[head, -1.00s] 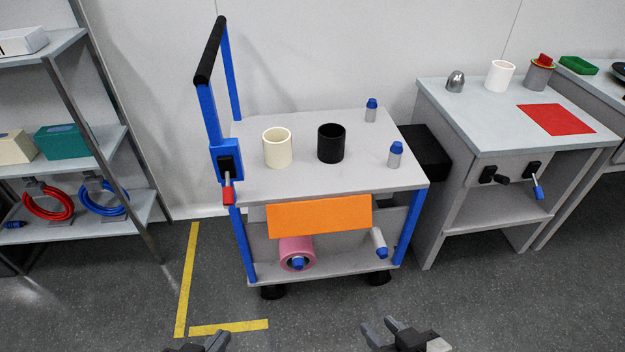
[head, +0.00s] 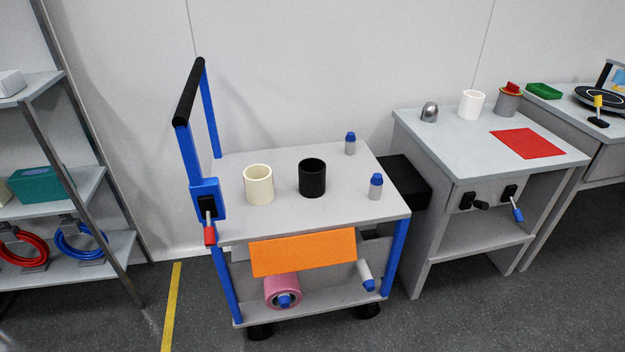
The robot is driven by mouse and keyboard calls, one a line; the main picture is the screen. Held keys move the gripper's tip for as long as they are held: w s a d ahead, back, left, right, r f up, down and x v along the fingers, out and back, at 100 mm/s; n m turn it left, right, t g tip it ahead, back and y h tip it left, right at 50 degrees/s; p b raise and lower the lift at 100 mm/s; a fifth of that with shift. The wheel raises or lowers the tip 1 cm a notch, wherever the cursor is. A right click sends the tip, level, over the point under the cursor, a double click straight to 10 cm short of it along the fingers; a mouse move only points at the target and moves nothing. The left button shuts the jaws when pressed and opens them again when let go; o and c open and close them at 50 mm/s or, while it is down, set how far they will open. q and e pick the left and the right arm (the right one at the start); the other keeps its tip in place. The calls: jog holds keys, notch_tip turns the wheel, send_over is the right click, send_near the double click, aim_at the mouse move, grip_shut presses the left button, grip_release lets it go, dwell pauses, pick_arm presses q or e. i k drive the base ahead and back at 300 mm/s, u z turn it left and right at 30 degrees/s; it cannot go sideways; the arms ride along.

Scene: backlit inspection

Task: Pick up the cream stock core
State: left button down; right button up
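The cream stock core (head: 258,184) is a short hollow cylinder standing upright on the grey top of the blue-framed cart (head: 290,222). It is left of a similar black core (head: 312,178), with a gap between them. Neither of my grippers is in the head view, so nothing is seen near the cream core.
Two blue-capped grey bottles (head: 376,187) stand along the cart top's right side. The cart's tall handle (head: 190,95) rises at its left. A grey table (head: 460,150) with a white core (head: 471,104) is on the right, shelves (head: 85,190) on the left.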

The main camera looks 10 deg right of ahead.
aim_at(259, 182)
jog(key=u, duration=1.2)
jog(key=i, duration=0.8)
jog(key=z, duration=0.6)
jog(key=i, duration=0.5)
